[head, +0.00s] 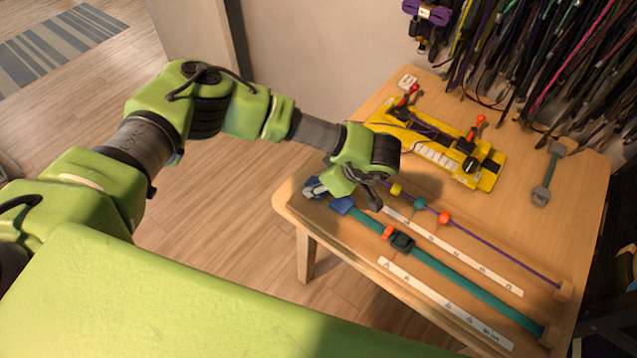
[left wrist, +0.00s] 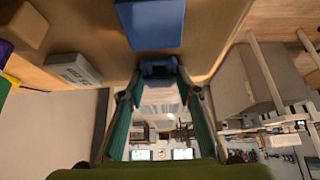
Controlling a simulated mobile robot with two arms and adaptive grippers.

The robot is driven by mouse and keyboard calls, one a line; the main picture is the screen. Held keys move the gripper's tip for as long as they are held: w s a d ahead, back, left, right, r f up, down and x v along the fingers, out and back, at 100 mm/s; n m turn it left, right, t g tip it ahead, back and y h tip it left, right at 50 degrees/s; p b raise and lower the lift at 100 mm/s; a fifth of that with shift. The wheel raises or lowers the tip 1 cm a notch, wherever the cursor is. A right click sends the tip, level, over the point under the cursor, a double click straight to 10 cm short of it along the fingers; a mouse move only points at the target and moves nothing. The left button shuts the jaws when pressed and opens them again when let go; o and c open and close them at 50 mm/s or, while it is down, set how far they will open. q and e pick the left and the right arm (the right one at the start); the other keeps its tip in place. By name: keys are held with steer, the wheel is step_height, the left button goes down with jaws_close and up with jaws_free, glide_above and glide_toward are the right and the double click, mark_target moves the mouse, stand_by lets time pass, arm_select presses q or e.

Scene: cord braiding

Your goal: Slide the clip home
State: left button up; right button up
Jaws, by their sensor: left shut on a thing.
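My left gripper (left wrist: 157,82) is shut on a small blue clip (left wrist: 158,67) in the left wrist view. A larger blue block (left wrist: 150,22) lies just ahead of the clip, with a narrow gap visible between them. In the head view my left gripper is low at the table's left end, and its own wrist partly hides its fingers and the clip. The blue block (head: 341,206) shows there at the left end of a teal strap (head: 460,273). The strap carries an orange bead (head: 387,232) and a dark buckle (head: 402,241). My right gripper is not seen.
A purple cord (head: 500,248) with coloured beads runs behind the strap, with white label strips (head: 445,305) alongside. A yellow tool (head: 440,145) with red levers stands at the back. A grey tool (head: 547,172) lies right. Cords hang behind.

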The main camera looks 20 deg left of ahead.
arm_select(q)
steer(key=shift+s+f, duration=0.1)
steer(key=shift+f, duration=0.05)
steer(key=shift+b, duration=0.3)
steer(key=shift+s, duration=0.1)
steer(key=o, duration=0.8)
steer(key=shift+f, duration=0.1)
steer(key=o, duration=0.4)
steer(key=shift+w+r, duration=0.2)
